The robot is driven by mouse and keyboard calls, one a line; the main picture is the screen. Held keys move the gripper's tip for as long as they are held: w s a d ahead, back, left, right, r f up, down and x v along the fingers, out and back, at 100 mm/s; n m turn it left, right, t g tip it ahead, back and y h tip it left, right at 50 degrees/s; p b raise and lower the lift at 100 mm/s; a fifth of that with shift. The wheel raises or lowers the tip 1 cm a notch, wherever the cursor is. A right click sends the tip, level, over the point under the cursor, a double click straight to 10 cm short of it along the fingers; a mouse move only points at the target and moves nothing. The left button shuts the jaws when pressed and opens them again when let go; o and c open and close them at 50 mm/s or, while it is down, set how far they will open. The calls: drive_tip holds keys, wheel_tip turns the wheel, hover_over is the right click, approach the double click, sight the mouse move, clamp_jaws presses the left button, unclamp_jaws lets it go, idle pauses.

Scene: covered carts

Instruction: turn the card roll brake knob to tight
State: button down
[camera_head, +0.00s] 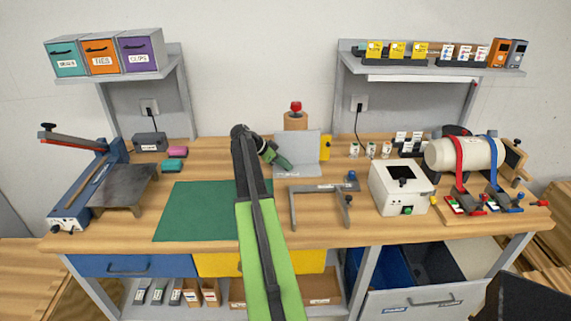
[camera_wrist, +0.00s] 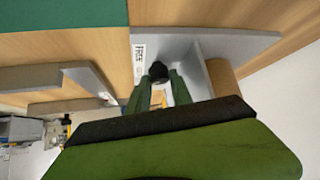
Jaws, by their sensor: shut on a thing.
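My gripper (camera_head: 284,164) reaches over the middle of the bench to a grey bracket (camera_head: 310,143) with a flat base and an upright plate. In the wrist view, my gripper's green fingers (camera_wrist: 158,86) are shut on a dark round knob (camera_wrist: 158,70) on the bracket (camera_wrist: 220,44). A white label (camera_wrist: 139,58) lies beside the knob; its words are too small to read surely. The knob is hidden by the fingers in the head view, and its pointing direction cannot be told. Behind the bracket stands a brown roll (camera_head: 295,123) with a red cap on top.
A yellow block (camera_head: 325,147) stands right of the bracket. A grey clamp frame (camera_head: 318,190) lies in front, and a white box (camera_head: 398,188) stands further right. A green mat (camera_head: 195,212) covers the bench left of my arm. Shelves stand at both back corners.

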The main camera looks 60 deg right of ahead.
drive_tip(key=shift+w+m+g+y, duration=0.3)
drive_tip(key=shift+m+g+y, duration=0.15)
drive_tip(key=shift+m, duration=0.35)
drive_tip(key=c, duration=1.4)
unclamp_jaws()
drive_tip(key=shift+f, duration=0.1)
drive_tip(key=shift+c, duration=0.2)
drive_tip(key=shift+s, duration=0.1)
drive_tip(key=p+v, duration=1.2)
drive_tip(key=v, duration=0.5)
drive_tip(key=shift+w, duration=0.35)
